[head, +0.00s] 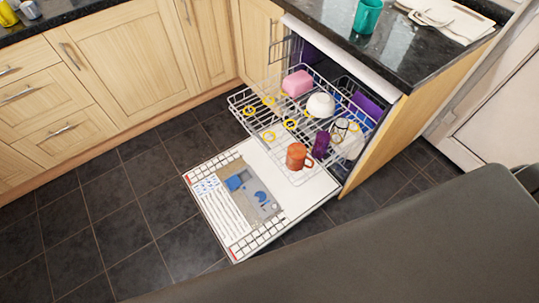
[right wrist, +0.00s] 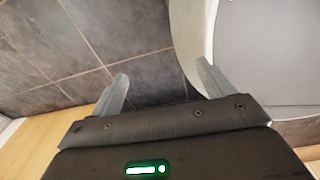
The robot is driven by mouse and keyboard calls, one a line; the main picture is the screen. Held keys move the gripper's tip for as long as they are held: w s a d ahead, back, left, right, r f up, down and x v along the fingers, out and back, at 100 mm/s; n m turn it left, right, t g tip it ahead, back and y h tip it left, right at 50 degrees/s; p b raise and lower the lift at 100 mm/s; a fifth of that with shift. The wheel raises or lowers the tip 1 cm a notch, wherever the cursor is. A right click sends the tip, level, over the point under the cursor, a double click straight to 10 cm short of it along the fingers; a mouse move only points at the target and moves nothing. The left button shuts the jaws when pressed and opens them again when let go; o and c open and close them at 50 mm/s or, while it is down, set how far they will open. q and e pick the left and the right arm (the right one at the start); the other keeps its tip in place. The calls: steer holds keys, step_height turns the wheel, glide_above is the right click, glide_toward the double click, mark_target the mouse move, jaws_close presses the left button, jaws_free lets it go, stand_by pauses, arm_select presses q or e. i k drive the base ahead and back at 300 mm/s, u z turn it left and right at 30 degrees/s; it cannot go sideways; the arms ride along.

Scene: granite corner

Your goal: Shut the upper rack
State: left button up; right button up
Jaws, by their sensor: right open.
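The upper rack (head: 262,125) of the dishwasher is a white wire rack, pulled out over the open door (head: 210,200). Neither gripper shows in the head view. In the right wrist view my right gripper (right wrist: 163,90) has its two fingers spread apart with nothing between them. The rack cannot be made out in that view.
The dishwasher door lies flat, low over the dark tiled floor (head: 100,215). A granite counter (head: 395,45) above the dishwasher carries a teal cup (head: 367,15) and a pale board-like item (head: 445,17). Wooden cabinets (head: 120,65) line the left. A large dark surface fills the lower right.

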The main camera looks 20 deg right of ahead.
mark_target(308, 116)
steer(key=k, duration=1)
steer(key=u, duration=1.4)
steer(key=i, duration=3.55)
steer(key=z, duration=2.65)
steer(key=i, duration=0.45)
steer(key=u, duration=0.05)
